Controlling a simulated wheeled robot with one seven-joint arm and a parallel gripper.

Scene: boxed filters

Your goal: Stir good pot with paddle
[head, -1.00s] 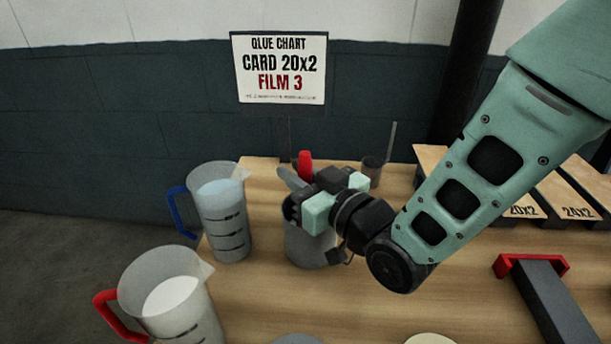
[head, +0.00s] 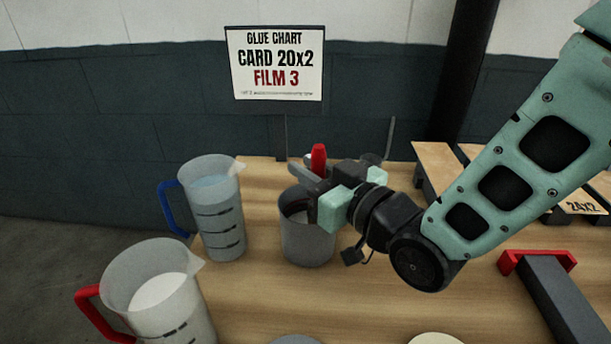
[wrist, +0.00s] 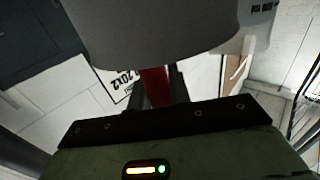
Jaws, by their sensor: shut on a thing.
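A grey pot (head: 305,247) stands on the wooden table, its opening facing up; its inside is partly hidden by my gripper. My gripper (head: 312,180) is above the pot's rim and shut on the paddle (head: 319,157), whose red handle sticks up between the fingers. The red handle also shows between the fingers in the wrist view (wrist: 155,86). The paddle's lower end is hidden, so I cannot tell how deep it reaches into the pot.
A clear jug with a blue handle (head: 222,225) stands left of the pot. A jug with a red handle (head: 165,310) holds white contents at front left. Wooden-topped stands and a red-ended dark bar (head: 556,295) are at right.

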